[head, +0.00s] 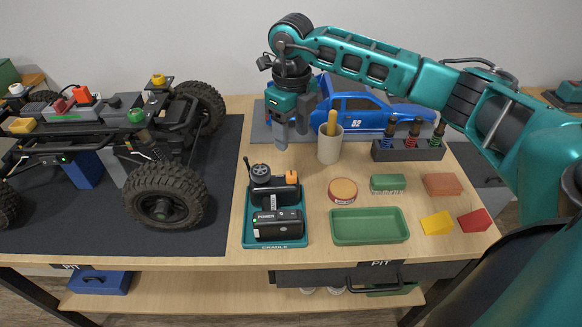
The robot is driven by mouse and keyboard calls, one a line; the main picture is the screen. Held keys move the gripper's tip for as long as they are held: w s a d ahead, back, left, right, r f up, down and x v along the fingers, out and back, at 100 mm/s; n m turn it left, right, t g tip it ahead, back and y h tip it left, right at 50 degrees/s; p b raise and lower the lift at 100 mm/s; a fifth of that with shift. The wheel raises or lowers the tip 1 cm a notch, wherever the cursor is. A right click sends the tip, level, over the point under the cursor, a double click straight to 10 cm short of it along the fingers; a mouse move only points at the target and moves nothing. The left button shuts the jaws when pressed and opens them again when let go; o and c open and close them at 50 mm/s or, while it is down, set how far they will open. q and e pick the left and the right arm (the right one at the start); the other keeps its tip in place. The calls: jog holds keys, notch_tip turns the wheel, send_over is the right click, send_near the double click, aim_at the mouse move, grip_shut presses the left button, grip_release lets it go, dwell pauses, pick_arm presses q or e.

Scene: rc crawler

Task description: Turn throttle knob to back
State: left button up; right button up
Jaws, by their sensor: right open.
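A dark hand-held controller (262,190) stands in the teal cradle (247,240) on the wooden bench. It has a black round wheel (260,171) on its left side and a small orange knob (291,177) on its right. I cannot read which of these is the throttle knob, nor which way it is turned. My right gripper (292,130) hangs above and behind the controller, fingers pointing down. It is open, empty and apart from the controller. My left gripper is out of view.
The crawler (164,196) stands on the dark mat at left. A beige cup (330,145) with a yellow-handled tool stands right of my gripper. A green tray (368,227) and small blocks lie at right.

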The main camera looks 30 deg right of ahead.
aim_at(291, 174)
notch_tip(291, 174, down, 12)
jog(key=shift+r, duration=0.25)
grip_shut()
dwell(0.6)
